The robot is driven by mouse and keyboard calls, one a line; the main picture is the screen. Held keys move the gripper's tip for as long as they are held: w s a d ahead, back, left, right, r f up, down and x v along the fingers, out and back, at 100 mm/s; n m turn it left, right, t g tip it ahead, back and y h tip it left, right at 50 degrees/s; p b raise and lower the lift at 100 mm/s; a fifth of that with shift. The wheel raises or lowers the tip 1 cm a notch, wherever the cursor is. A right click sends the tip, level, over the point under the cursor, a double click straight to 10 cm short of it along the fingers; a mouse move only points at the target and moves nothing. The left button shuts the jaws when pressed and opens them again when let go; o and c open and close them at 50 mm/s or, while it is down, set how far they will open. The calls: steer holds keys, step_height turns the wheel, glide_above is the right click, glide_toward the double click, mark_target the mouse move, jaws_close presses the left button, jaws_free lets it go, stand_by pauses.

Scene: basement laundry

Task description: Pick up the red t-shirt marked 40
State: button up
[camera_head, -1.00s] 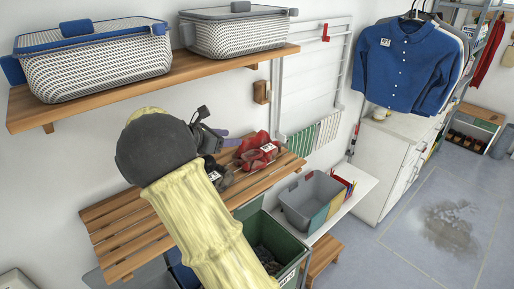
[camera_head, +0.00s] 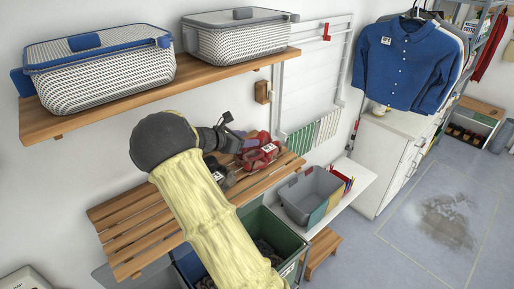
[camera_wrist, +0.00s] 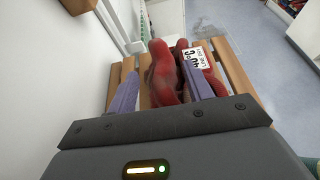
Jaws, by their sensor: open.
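The red t-shirt (camera_head: 262,155) lies bunched on the slatted wooden shelf, with a white tag on it. In the wrist view the red t-shirt (camera_wrist: 162,78) lies ahead, partly between my two purple fingers and partly past the right one. Its tag (camera_wrist: 197,57) is printed, but I cannot read the number surely. My gripper (camera_head: 236,143) is at the left side of the shirt in the head view. In the wrist view my gripper (camera_wrist: 158,72) is open, its fingers on either side of part of the cloth. Whether they touch it is unclear.
A dark tagged garment (camera_head: 216,168) lies left of the red shirt on the slatted shelf (camera_head: 130,235). An upper shelf (camera_head: 90,115) with two lidded baskets runs above. A grey bin (camera_head: 312,195) and a green bin (camera_head: 285,240) stand below.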

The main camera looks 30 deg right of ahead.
steer(key=shift+r+p+x, duration=0.2)
steer(key=shift+p+x, duration=0.3)
steer(key=shift+x, duration=0.7)
steer(key=shift+d+f, duration=0.2)
steer(key=shift+f, duration=0.05)
steer(key=shift+a, duration=0.2)
steer(key=shift+s+d, duration=0.15)
jaws_close()
